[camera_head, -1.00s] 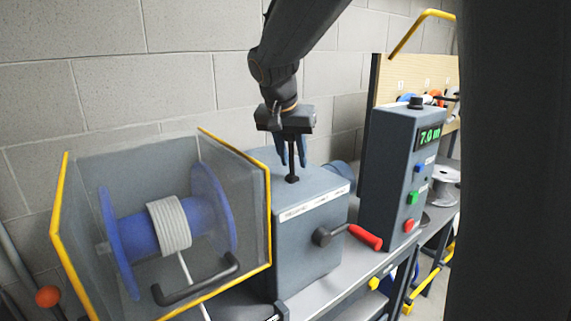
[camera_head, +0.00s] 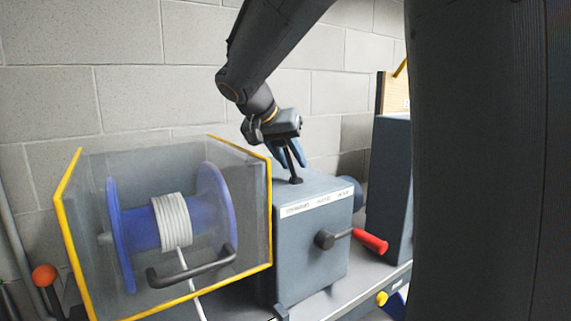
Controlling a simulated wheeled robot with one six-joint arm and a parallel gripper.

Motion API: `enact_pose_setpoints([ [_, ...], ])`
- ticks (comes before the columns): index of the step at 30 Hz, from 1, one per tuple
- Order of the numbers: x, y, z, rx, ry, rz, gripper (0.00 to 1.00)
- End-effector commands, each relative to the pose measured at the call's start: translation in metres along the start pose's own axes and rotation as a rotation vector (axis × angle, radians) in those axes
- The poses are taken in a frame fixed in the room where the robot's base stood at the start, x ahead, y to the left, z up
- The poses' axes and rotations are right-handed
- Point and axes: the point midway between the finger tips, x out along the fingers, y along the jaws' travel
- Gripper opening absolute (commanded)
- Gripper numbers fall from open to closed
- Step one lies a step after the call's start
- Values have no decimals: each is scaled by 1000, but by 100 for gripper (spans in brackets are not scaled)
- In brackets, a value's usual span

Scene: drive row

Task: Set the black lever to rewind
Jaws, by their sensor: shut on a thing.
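The black lever (camera_head: 295,172) stands on top of the grey gearbox housing (camera_head: 318,250), tilted to the left from its base. My gripper (camera_head: 289,155) is shut on the upper part of the lever, its blue fingers on either side of it. A white label strip (camera_head: 318,203) runs along the front top edge of the housing; its words are too small to read. The gripper body hides the lever's top end.
A clear guard with yellow edges (camera_head: 270,215) encloses a blue reel (camera_head: 130,230) wound with grey cable, close left of the housing. A red-handled crank (camera_head: 370,241) sticks out from the housing's front. A grey control cabinet (camera_head: 390,185) stands at right, partly hidden by my body.

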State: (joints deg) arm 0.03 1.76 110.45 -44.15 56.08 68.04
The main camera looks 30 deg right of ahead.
Motion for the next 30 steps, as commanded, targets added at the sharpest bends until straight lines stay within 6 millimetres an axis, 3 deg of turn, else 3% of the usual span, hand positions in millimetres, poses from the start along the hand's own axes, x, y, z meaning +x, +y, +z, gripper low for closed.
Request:
enact_pose_setpoints([
  [5, 0, 0, 0, 1, -2, 0, 0],
  [6, 0, 0, 0, 1, -2, 0, 32],
  [9, 0, 0, 0, 1, -1, 0, 48],
  [20, -5, 0, 0, 1, 1, -2, 48],
  [30, -56, -1, 0, 0, 1, -4, 48],
])
